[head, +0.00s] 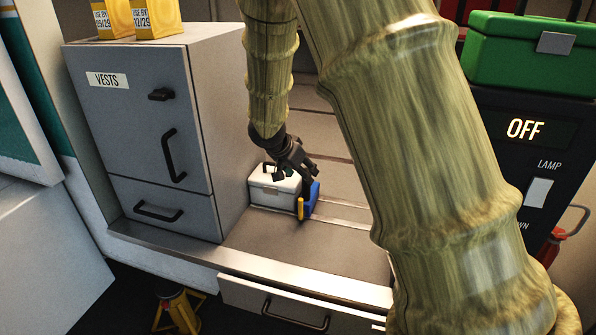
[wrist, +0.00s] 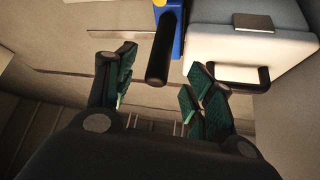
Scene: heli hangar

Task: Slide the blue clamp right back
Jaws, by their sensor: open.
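The blue clamp (head: 311,199) stands on the bench beside the right end of a white box, with a yellow part (head: 300,208) at its front. In the wrist view only a piece of the blue clamp (wrist: 178,38) shows at the top edge, with a black rounded bar (wrist: 163,52) next to it. My gripper (head: 291,168) is open just above the clamp and box. In the wrist view its green-padded fingers (wrist: 160,76) stand apart, with the black bar's end near the gap between them. Whether they touch it I cannot tell.
The white box (head: 272,191) with a black handle is close to the clamp. A grey cabinet (head: 145,120) labelled VESTS stands to the left. A black panel with an OFF display (head: 525,129) and a green case (head: 530,52) are at right. The bench front (head: 290,240) is clear.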

